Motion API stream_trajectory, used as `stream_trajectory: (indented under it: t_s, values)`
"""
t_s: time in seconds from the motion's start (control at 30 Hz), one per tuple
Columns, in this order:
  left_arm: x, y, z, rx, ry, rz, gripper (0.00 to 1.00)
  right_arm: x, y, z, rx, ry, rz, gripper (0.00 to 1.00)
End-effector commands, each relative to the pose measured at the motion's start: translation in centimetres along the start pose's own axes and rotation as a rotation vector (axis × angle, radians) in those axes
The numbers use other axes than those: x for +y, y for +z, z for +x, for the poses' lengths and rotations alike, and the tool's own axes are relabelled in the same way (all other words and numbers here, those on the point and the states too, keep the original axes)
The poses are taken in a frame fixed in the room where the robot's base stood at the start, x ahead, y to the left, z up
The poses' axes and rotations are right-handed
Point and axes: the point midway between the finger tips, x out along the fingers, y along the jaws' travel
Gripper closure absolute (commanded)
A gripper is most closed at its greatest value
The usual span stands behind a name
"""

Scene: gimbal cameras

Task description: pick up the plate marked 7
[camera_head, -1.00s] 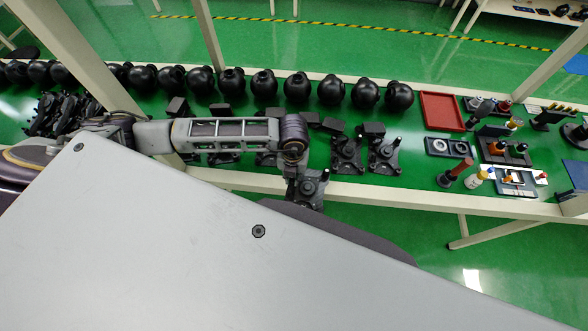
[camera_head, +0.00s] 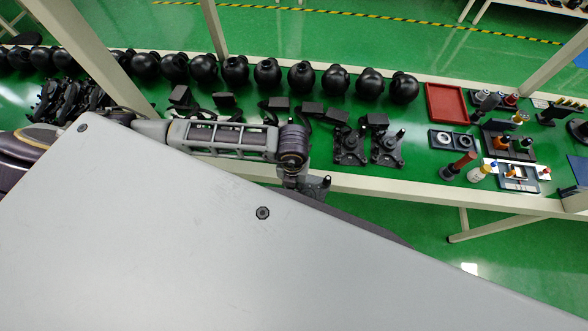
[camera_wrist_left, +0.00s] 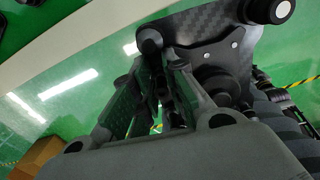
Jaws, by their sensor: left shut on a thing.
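My left gripper (camera_head: 298,184) is at the table's front edge in the head view. It is shut on a black plate (camera_head: 318,187) with a short upright post, held just off the near side of the table. In the left wrist view, the gripper fingers (camera_wrist_left: 163,68) close at the edge of the plate (camera_wrist_left: 205,30), which shows a carbon weave, pale screws and round black parts. No number is legible on it. Two similar black plates (camera_head: 351,147) (camera_head: 386,149) stand on the table to the right. My right gripper is not in view.
A row of black round housings (camera_head: 302,76) lines the back of the table. Small black blocks (camera_head: 311,111) lie in front of them. A red tray (camera_head: 447,103) and fixtures with small parts (camera_head: 508,143) stand at the right. White frame posts (camera_head: 214,30) rise from the table.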

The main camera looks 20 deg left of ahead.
Motion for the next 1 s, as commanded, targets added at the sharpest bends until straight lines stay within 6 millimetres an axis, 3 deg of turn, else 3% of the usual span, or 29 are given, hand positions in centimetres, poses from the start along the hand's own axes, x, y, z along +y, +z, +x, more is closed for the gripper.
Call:
stream_trajectory:
  t_s: [0.5, 1.0]
  values:
    - [-0.3, -2.9, 0.0, 0.001, -0.001, 0.001, 1.0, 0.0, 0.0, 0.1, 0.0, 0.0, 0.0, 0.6]
    - [-0.4, -3.5, 0.1, 0.013, -0.001, 0.005, 1.0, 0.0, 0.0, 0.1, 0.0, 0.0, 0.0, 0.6]
